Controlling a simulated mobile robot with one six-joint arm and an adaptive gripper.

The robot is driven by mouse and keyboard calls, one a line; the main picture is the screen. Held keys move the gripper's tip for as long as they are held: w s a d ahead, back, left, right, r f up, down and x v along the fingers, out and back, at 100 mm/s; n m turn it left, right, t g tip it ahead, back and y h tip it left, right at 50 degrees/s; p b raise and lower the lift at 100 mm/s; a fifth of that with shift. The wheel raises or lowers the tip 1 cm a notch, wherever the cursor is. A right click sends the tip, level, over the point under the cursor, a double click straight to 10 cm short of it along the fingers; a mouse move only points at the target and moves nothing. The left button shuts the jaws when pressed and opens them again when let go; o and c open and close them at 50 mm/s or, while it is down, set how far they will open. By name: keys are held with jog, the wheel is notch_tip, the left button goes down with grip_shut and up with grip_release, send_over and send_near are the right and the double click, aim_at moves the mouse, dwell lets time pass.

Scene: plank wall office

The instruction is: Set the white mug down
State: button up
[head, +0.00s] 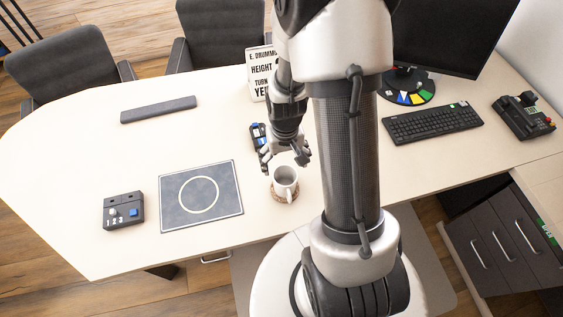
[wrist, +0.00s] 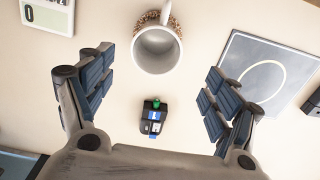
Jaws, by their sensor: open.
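The white mug (head: 285,181) stands upright on the desk, on or against a brown speckled round piece like a cork coaster (head: 284,195). In the wrist view the mug (wrist: 157,50) shows its open, empty-looking mouth at the top centre, with its handle pointing up in the picture. My gripper (head: 287,164) is open just behind the mug in the head view. In the wrist view its two fingers (wrist: 158,92) are spread wide, with nothing between the pads. The mug lies beyond the fingertips, apart from them.
A dark mat with a white circle (head: 170,218) lies left of the mug. A small control box (head: 123,210) is farther left. A small black device with a green button (wrist: 154,116) lies near the gripper. A sign (head: 260,75), keyboard (head: 432,122) and monitor (head: 455,35) stand farther off.

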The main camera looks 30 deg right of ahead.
jog(key=s+a+r+n+t, duration=0.1)
jog(key=s+a+r, duration=0.15)
jog(key=r, duration=0.75)
jog(key=s+a+r+n+t, duration=0.1)
jog(key=a+r, duration=0.2)
jog(key=r, duration=0.6)
jog(key=s+a+r+t, duration=0.1)
jog(key=s+a+r, duration=0.1)
jog(key=s+r, duration=0.2)
jog(key=s+a+r+n+t, duration=0.1)
jog(key=s+a+r, duration=0.1)
jog(key=s+r, duration=0.3)
jog(key=shift+s+a, duration=0.3)
jog(key=shift+s, duration=0.05)
